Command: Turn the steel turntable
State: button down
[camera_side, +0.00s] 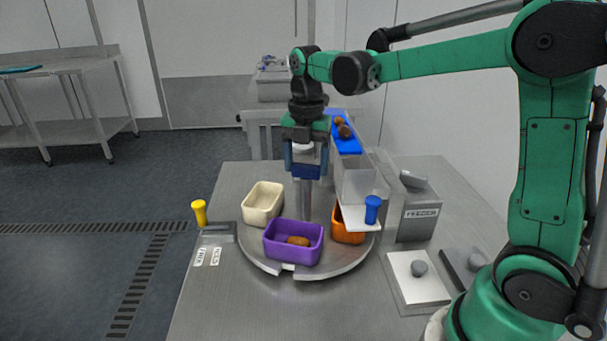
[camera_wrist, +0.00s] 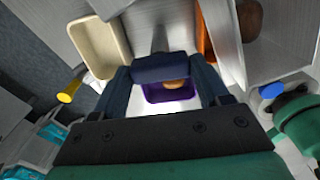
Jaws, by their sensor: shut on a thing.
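The steel turntable (camera_side: 330,268) is a round disc on the table, with a post (camera_side: 303,200) at its middle. It bears a cream bin (camera_side: 262,203) at left, a purple bin (camera_side: 292,243) at the front and an orange bin (camera_side: 345,232) at right. My gripper (camera_side: 306,172) is shut on a dark blue knob (camera_side: 306,171) atop the post. The knob shows between the fingers in the wrist view (camera_wrist: 165,68). A brown date (camera_side: 298,241) lies in the purple bin. The cream bin's visible inside looks empty; the orange bin is partly hidden.
A blue chute (camera_side: 343,138) with brown dates stands behind at right, with a blue-handled plate (camera_side: 372,208) below it. A yellow handle (camera_side: 199,212) stands at left. A grey box (camera_side: 418,213) and a white pad (camera_side: 417,277) lie at right.

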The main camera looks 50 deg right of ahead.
jog(key=shift+n, duration=1.9)
grip_release()
jog(key=shift+r, duration=2.8)
